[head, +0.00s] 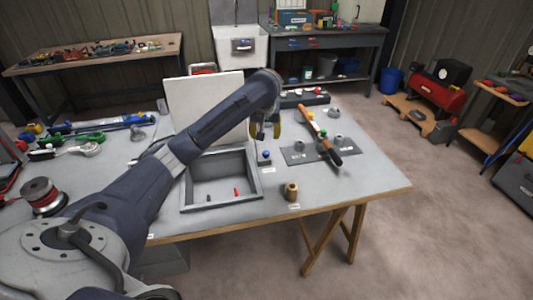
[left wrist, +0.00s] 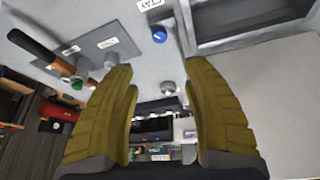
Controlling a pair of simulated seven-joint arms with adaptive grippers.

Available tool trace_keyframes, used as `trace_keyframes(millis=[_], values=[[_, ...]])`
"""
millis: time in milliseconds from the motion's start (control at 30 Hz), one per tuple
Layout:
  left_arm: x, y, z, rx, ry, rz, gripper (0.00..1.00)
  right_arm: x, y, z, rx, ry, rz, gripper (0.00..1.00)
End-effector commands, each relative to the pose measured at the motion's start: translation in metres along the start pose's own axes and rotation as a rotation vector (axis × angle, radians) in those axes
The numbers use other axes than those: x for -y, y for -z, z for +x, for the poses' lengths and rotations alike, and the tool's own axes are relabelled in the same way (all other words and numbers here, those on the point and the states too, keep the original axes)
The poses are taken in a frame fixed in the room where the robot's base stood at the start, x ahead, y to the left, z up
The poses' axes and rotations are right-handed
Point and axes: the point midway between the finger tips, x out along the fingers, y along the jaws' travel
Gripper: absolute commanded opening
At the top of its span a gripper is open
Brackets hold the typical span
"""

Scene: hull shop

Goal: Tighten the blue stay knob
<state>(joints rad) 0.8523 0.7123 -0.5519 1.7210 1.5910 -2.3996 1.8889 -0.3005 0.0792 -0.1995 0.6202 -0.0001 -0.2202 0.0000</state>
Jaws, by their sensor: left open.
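The blue stay knob (head: 266,154) stands on the grey bench top, just right of a framed box opening. In the left wrist view the blue knob (left wrist: 159,35) sits beyond the fingertips, beside a white label (left wrist: 150,4) reading STAY. My left gripper (head: 265,131) hangs above and just behind the knob in the head view. In the left wrist view its two yellow fingers (left wrist: 158,68) are spread apart with nothing between them, and they do not touch the knob. My right gripper is in neither view.
The framed opening (head: 186,195) holds a small red piece (head: 237,191) and a dark one; a pale panel (head: 190,98) stands upright behind it. A wooden-handled tool (head: 305,113) lies across a grey plate (head: 294,157) with knobs. A wooden cylinder (head: 291,191) stands near the front edge.

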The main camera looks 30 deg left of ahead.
Motion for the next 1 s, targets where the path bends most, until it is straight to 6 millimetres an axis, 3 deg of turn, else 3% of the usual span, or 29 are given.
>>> trace_keyframes(millis=[600, 1000], values=[[0.0, -0.003, 0.11, 0.006, 0.002, 0.0, 0.5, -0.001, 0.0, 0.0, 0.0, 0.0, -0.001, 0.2], [0.0, -0.002, 0.153, 0.004, 0.001, 0.001, 0.5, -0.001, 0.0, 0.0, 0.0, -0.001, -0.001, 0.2]])
